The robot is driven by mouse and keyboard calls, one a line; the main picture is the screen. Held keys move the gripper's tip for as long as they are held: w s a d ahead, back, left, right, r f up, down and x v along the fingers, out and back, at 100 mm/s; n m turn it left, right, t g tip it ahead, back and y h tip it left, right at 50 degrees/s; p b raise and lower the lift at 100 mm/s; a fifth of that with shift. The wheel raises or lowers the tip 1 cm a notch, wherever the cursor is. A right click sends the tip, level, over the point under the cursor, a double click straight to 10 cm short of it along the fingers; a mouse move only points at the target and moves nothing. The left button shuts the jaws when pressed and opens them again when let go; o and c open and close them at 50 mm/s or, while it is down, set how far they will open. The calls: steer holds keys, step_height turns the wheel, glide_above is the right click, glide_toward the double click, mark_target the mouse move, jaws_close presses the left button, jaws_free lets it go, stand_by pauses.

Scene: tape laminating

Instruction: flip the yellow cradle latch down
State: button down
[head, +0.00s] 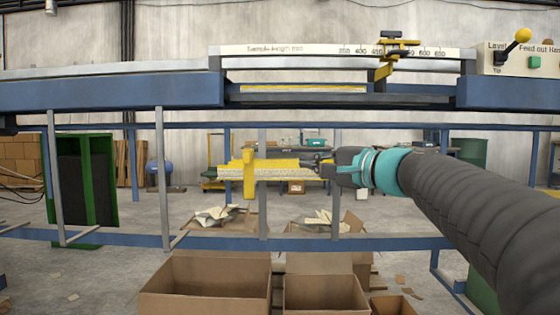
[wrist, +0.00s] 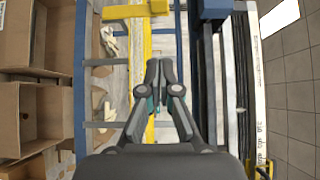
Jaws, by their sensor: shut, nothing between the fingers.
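The yellow cradle (head: 287,163) is a long horizontal bar with a pale ruled front face, below the blue machine beam. A yellow upright piece (head: 249,173), which looks like the latch, crosses it near its left part. In the wrist view this yellow piece (wrist: 133,11) lies across the cradle (wrist: 138,50) near the top edge. My gripper (head: 318,160) is over the right part of the cradle, to the right of the latch and apart from it. In the wrist view its fingers (wrist: 160,72) are together and hold nothing. The fingertips partly hide the cradle's right end.
The blue beam (head: 120,92) runs above the cradle, with a yellow stop (head: 388,55) on the ruler rail. Grey uprights (head: 263,211) stand below. Open cardboard boxes (head: 205,284) are on the floor. The space left of the latch looks clear.

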glide_toward(252, 157)
steer(key=w, duration=0.4)
steer(key=a, duration=0.1)
steer(key=a+p, duration=0.1)
steer(key=a, duration=0.1)
steer(key=shift+s+r, duration=0.1)
steer(key=shift+s, duration=0.15)
steer(key=shift+a, duration=0.6)
steer(key=shift+d, duration=0.1)
